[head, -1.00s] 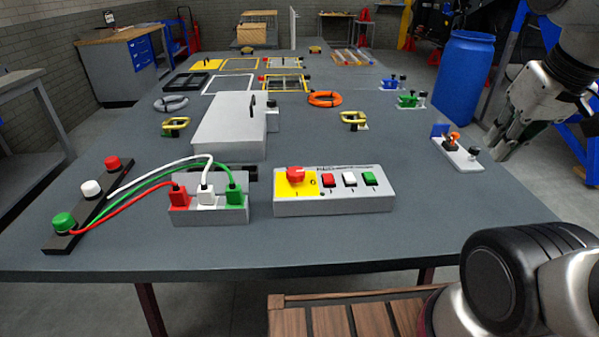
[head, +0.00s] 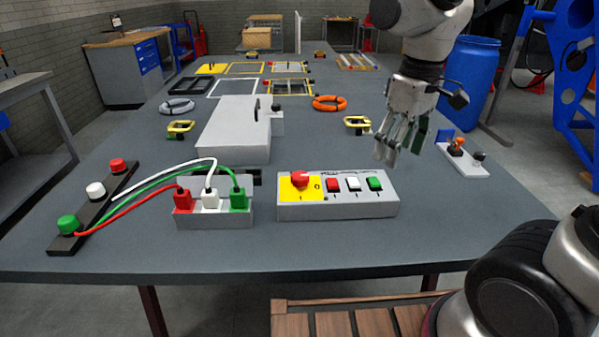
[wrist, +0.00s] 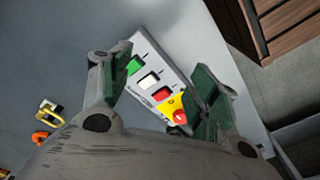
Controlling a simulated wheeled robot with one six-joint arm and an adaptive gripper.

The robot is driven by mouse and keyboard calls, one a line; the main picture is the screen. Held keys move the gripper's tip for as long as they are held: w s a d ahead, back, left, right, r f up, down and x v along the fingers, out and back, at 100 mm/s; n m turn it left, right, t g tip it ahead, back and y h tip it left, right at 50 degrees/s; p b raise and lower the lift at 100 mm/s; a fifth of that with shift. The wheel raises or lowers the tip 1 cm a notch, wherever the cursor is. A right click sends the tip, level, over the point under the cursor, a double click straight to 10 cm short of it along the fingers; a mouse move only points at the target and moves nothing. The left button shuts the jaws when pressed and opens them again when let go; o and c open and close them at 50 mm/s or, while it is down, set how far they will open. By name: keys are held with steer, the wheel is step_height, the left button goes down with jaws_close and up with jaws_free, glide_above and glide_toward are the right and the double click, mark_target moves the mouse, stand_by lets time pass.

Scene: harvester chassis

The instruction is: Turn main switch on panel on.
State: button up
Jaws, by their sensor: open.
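The panel (head: 338,209) is a grey box near the front edge of the table. On its yellow plate at the left sits the red rotary main switch (head: 300,180); red, white and green rocker switches line up to its right. In the wrist view the panel (wrist: 137,45) runs diagonally between my fingers, with the red knob (wrist: 180,116) near the right finger. My gripper (head: 388,152) points down, open and empty, above and behind the panel's right end in the head view. It appears apart from the panel.
A socket box (head: 214,214) with red, white and green plugs stands left of the panel. Their cables reach toward a black button strip (head: 92,208). A white block (head: 235,135) is behind. A small white base (head: 464,158) with a lever stands to the right.

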mark_target(299, 175)
steer(key=w+a+f+n, duration=0.1)
steer(key=w+a+n, duration=0.1)
steer(key=a+n, duration=0.2)
steer(key=w+a+f+n, duration=0.1)
steer(key=w+a+n, duration=0.2)
steer(key=a, duration=0.5)
steer(key=w+a+f+n, duration=0.1)
steer(key=w+a+n, duration=0.2)
steer(key=a+n, duration=0.2)
steer(key=shift+w+a+f+g, duration=0.1)
steer(key=shift+a+f+g, duration=0.05)
steer(key=shift+a, duration=0.35)
steer(key=shift+w+a+f+g, duration=0.1)
steer(key=shift+a+g, duration=0.05)
steer(key=shift+a, duration=0.3)
steer(key=shift+s+n, duration=0.1)
steer(key=shift+n, duration=0.9)
steer(key=shift+f, duration=0.3)
step_height(299, 175, down, 7)
steer(key=shift+f, duration=0.1)
steer(key=c, duration=1)
